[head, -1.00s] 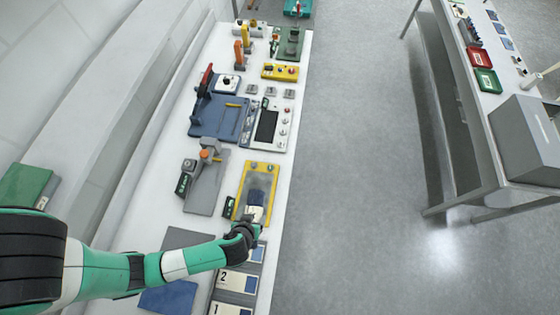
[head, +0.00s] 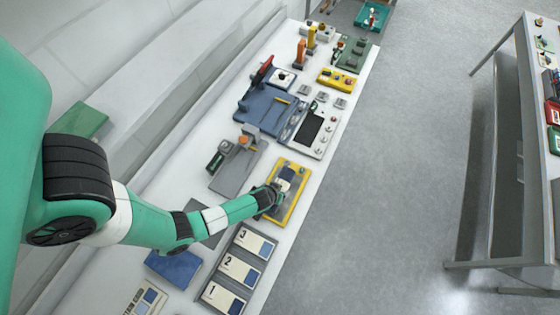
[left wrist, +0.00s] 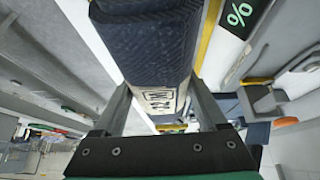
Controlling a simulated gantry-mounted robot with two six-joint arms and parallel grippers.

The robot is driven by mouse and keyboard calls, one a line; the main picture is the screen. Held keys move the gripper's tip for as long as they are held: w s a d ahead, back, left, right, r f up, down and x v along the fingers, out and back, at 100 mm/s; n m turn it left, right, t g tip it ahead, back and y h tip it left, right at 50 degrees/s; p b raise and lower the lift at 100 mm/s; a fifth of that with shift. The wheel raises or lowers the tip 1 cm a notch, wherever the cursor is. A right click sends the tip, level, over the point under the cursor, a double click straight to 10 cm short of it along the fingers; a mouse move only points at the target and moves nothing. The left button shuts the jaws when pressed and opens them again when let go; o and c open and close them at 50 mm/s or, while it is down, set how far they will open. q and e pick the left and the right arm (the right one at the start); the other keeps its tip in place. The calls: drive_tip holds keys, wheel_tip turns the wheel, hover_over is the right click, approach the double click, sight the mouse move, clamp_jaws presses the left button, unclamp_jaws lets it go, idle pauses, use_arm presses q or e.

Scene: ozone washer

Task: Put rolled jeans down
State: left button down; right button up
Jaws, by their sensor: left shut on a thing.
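The rolled jeans (left wrist: 145,50) are a dark blue quilted-looking roll with a pale printed band, filling the top middle of the left wrist view. My left gripper (head: 279,188) is shut on them, with a finger on each side. In the head view the jeans (head: 287,174) show small, over the middle of a yellow-rimmed grey tray (head: 299,206). I cannot tell whether they touch the tray. My right gripper is in neither view.
A holder with cards numbered 1, 2 and 3 (head: 238,232) lies nearer than the tray. A grey stand (head: 238,168) is left of it, and a white panel with a dark screen (head: 311,133) lies beyond.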

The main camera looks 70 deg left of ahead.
use_arm(q)
drive_tip(key=shift+a+x, duration=0.2)
drive_tip(key=shift+x, duration=0.8)
drive_tip(key=shift+w+a+f+b, duration=0.15)
drive_tip(key=shift+f+b, duration=0.9)
drive_tip(key=shift+f, duration=0.55)
drive_tip(key=shift+f, duration=0.15)
unclamp_jaws()
drive_tip(key=shift+r, duration=0.3)
drive_tip(key=p+v, duration=0.5)
drive_tip(key=v, duration=0.5)
drive_tip(key=shift+r, duration=0.25)
drive_tip(key=shift+s+d+r, duration=0.35)
drive_tip(key=shift+s+r, duration=0.05)
drive_tip(key=shift+r, duration=0.1)
